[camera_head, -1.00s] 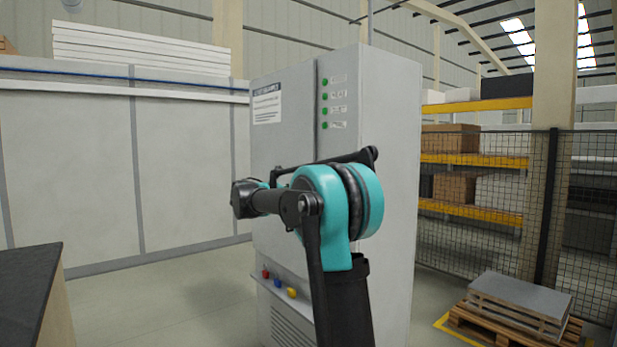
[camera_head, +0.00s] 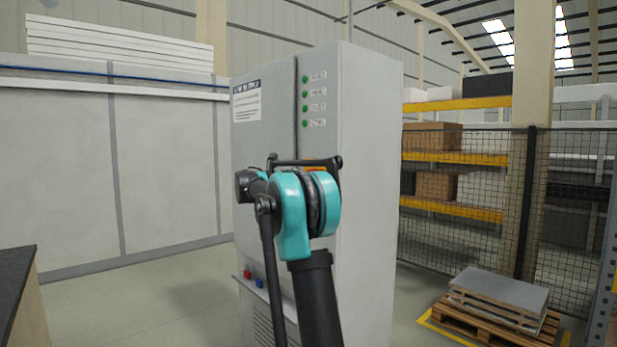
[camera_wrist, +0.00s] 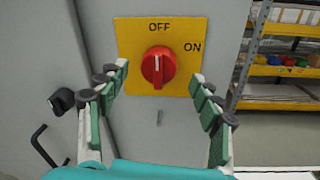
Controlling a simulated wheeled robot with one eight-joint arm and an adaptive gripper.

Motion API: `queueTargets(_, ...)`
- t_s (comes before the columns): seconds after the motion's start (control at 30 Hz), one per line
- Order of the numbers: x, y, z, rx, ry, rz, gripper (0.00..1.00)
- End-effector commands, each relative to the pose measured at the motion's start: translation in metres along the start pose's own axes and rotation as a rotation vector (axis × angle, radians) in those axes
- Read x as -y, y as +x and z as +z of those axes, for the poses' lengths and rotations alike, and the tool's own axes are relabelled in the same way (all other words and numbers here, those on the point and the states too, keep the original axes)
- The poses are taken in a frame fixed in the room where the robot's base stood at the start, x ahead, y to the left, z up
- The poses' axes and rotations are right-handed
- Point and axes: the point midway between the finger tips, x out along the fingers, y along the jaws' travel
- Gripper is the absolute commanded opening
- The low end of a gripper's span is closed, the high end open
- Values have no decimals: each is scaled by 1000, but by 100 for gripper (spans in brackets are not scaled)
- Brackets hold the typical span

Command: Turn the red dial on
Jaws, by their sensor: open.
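The red dial (camera_wrist: 158,66) sits on a yellow plate (camera_wrist: 128,38) on the grey cabinet in the wrist view. The plate reads OFF at the top and ON at the upper right. The dial's pointer stands upright, towards OFF. My gripper (camera_wrist: 165,85) is open, its fingers spread to the left and right of the dial and below it, apart from it. In the head view the cabinet (camera_head: 368,110) stands ahead. My arm hides most of the dial's plate there, and the gripper's fingers cannot be made out.
A black handle (camera_wrist: 62,100) sticks out left of the plate. Red and blue buttons (camera_head: 254,279) sit low on the cabinet front. A pallet with grey sheets (camera_head: 500,290) and mesh fence stand at right. A dark-topped bench (camera_head: 14,275) is at left. Floor between is clear.

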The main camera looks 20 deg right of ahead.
Motion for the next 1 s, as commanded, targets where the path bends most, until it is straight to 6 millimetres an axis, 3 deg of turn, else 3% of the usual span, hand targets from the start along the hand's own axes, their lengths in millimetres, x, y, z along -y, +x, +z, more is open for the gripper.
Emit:
queueTargets(0.1, 1, 20, 0, 0, 0, -2, 66)
queueTargets(0.3, 0, 39, 0, 0, 0, 0, 66)
queueTargets(0.67, 0, 44, 0, 0, 0, 0, 66)
queueTargets(1.0, 0, 43, 0, 0, 0, 0, 25)
